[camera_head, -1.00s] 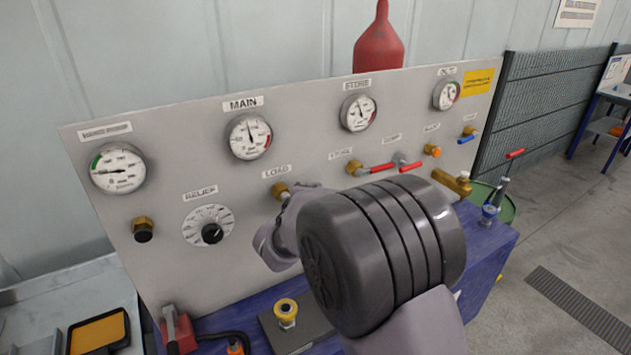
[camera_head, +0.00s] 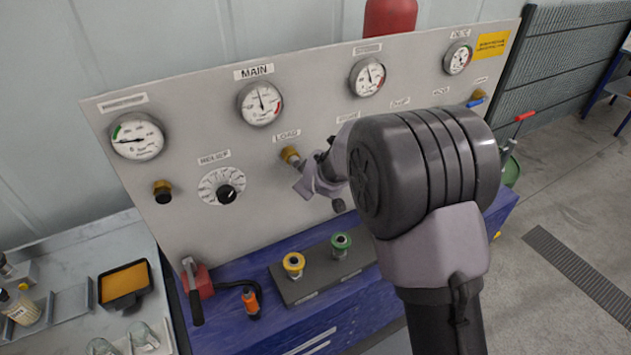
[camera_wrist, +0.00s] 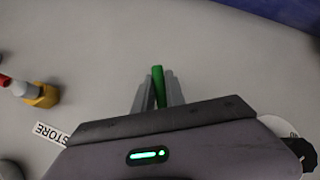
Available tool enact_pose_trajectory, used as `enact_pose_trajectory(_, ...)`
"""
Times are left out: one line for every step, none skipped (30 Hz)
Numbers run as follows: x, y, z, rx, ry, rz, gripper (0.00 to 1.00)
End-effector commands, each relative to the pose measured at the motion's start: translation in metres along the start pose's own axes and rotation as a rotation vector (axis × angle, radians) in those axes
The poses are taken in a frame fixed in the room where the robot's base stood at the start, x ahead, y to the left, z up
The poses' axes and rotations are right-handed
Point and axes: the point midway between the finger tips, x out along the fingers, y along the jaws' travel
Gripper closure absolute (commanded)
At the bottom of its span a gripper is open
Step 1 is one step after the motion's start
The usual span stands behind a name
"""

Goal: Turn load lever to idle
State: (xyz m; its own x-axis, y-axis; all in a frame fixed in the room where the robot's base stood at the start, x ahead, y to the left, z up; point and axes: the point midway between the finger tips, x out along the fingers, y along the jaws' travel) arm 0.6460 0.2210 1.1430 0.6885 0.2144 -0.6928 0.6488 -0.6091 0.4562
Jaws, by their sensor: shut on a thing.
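The load lever shows in the wrist view as a green handle (camera_wrist: 158,84) between my two grey fingers. My gripper (camera_wrist: 158,94) is shut on it, and my gripper body hides the lever's lower part there. In the head view the brass load valve (camera_head: 290,155) sits on the grey panel under the LOAD label (camera_head: 286,136). My gripper (camera_head: 303,182) is just below and right of that valve, close to the panel. The green handle cannot be made out in the head view.
The relief knob (camera_head: 225,191) is left of my gripper. My wrist hides the middle valves; a blue lever (camera_head: 475,102) shows at the right. Yellow (camera_head: 293,263) and green (camera_head: 341,243) couplings stand below on the bench. A MAIN gauge (camera_head: 260,103) is above.

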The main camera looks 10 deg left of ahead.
Motion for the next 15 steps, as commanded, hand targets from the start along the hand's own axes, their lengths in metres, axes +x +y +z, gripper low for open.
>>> enact_pose_trajectory(0.013,-0.007,0.005,0.029,0.021,-0.017,1.00)
enact_pose_trajectory(0.014,-0.010,0.006,0.047,0.027,-0.036,1.00)
enact_pose_trajectory(0.015,-0.013,0.007,0.072,0.032,-0.060,1.00)
enact_pose_trajectory(0.015,-0.014,0.006,0.089,0.037,-0.076,1.00)
enact_pose_trajectory(0.016,-0.016,0.006,0.108,0.040,-0.094,1.00)
enact_pose_trajectory(0.016,-0.019,0.006,0.131,0.046,-0.117,1.00)
enact_pose_trajectory(0.015,-0.020,0.005,0.148,0.051,-0.133,1.00)
enact_pose_trajectory(0.014,-0.021,0.004,0.164,0.054,-0.150,1.00)
enact_pose_trajectory(0.012,-0.022,0.002,0.184,0.059,-0.171,1.00)
enact_pose_trajectory(0.010,-0.024,0.001,0.199,0.062,-0.187,1.00)
enact_pose_trajectory(0.009,-0.025,0.000,0.212,0.065,-0.202,1.00)
enact_pose_trajectory(0.008,-0.026,-0.002,0.230,0.069,-0.221,1.00)
enact_pose_trajectory(0.007,-0.027,-0.003,0.242,0.072,-0.235,1.00)
enact_pose_trajectory(0.006,-0.028,-0.004,0.255,0.075,-0.247,1.00)
enact_pose_trajectory(0.004,-0.029,-0.005,0.270,0.079,-0.262,1.00)
